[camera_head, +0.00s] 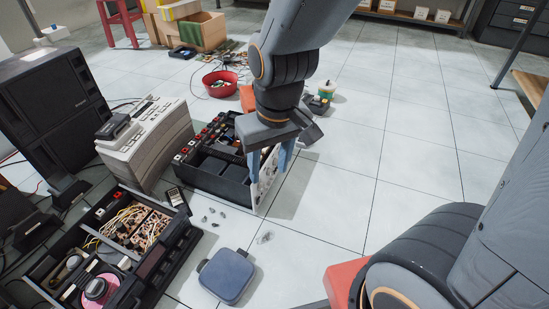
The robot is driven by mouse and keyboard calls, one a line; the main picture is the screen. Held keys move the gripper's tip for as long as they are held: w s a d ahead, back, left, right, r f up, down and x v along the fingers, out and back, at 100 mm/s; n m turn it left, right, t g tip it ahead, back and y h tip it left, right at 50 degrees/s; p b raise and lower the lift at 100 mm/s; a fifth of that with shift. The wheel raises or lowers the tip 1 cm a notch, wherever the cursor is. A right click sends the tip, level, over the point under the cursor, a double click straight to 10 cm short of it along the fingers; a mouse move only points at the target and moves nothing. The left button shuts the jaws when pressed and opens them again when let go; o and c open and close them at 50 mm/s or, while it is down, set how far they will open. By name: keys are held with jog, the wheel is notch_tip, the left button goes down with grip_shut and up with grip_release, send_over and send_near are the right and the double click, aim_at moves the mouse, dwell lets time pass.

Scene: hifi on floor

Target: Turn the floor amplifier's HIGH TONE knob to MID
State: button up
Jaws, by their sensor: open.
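The floor amplifier (212,178) is a black open-topped box in the middle of the floor, with components inside. Its pale front panel (264,186) faces right and is seen at a steep angle. My gripper (270,172) points down at this panel, with its blue-grey fingers apart, one near the panel's top edge and one further back. The HIGH TONE knob and its markings are too small and too covered by my fingers to make out. I cannot tell whether a finger touches a knob.
An opened black unit with wires (130,225) lies at lower left. A blue-grey flat case (227,276) and small loose parts (213,216) lie in front. A beige device (150,140) and black speaker (55,105) stand left. A red bowl (220,83) is behind.

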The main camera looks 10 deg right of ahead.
jog(key=w+d+f+m+t+h+b, duration=0.1)
jog(key=w+d+f+b, duration=0.25)
jog(key=w+d, duration=0.3)
jog(key=w+d+f+m+t+b, duration=0.1)
jog(key=w+d+f+t+b, duration=0.1)
jog(key=w+d+f, duration=0.5)
jog(key=w+d+f+n+t+y, duration=0.1)
jog(key=w+d+f+n+t, duration=0.2)
jog(key=w, duration=1)
jog(key=w+d+f+n+t+y, duration=0.15)
jog(key=w+d+f, duration=0.25)
jog(key=w, duration=0.8)
notch_tip(320, 180, down, 10)
jog(key=w+n+t+y, duration=0.3)
jog(key=y, duration=0.2)
jog(key=s+a+f+n+g+y, duration=0.2)
jog(key=s+f+n+y, duration=0.2)
jog(key=s+f+y, duration=0.5)
jog(key=w+a+h+b, duration=0.1)
jog(key=w+a+b, duration=0.1)
jog(key=a, duration=0.3)
jog(key=shift+a+f+h+b, duration=0.35)
jog(key=shift+f+b, duration=0.05)
jog(key=shift+b, duration=0.15)
jog(key=shift+w+m+t, duration=0.1)
jog(key=shift+m+t, duration=0.15)
jog(key=shift+c, duration=0.4)
